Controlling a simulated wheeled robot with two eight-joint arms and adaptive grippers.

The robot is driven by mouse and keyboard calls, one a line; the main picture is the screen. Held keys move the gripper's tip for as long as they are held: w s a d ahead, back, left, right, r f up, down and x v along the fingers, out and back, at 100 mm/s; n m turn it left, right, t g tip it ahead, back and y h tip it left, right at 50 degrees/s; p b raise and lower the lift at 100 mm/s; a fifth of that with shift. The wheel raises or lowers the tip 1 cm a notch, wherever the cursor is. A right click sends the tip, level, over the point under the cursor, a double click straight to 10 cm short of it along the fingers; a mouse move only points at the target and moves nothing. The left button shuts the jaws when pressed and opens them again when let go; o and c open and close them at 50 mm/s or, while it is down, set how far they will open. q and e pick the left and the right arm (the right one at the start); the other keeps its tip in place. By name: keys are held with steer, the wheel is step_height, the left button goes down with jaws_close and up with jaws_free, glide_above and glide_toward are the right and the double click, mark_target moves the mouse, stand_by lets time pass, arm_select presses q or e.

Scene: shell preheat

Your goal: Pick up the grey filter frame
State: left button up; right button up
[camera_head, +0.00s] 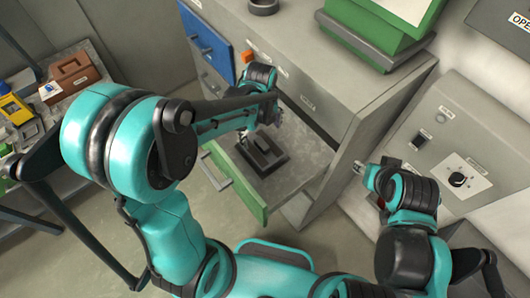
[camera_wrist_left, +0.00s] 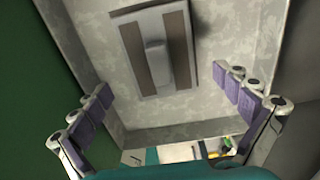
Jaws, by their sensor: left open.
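The grey filter frame (camera_head: 262,152) lies flat in an open drawer with a green front (camera_head: 240,188). In the left wrist view the filter frame (camera_wrist_left: 154,48) shows brown strips on both sides of a raised grey middle bar. My left gripper (camera_head: 272,118) is above the drawer, beside the frame's far end in the head view. In the left wrist view my left gripper (camera_wrist_left: 165,88) is open and empty, its purple-padded fingers spread wide and apart from the frame. My right gripper (camera_head: 362,170) is by the grey control panel, too small to read.
The drawer's light grey floor (camera_wrist_left: 110,70) is bare around the frame. A blue drawer front (camera_head: 208,42) is at the upper left of the cabinet (camera_head: 330,90). A control panel with a knob (camera_head: 457,180) stands at the right. A bench with a brown case (camera_head: 75,77) is at the left.

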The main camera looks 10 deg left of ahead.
mark_target(262, 143)
arm_select(q)
steer(key=shift+s+f, duration=0.25)
steer(key=shift+f, duration=0.5)
step_height(262, 143, down, 6)
steer(key=shift+w+f+b, duration=0.15)
steer(key=shift+f+b, duration=0.05)
steer(key=shift+b, duration=0.5)
steer(key=shift+c, duration=0.3)
steer(key=c, duration=1)
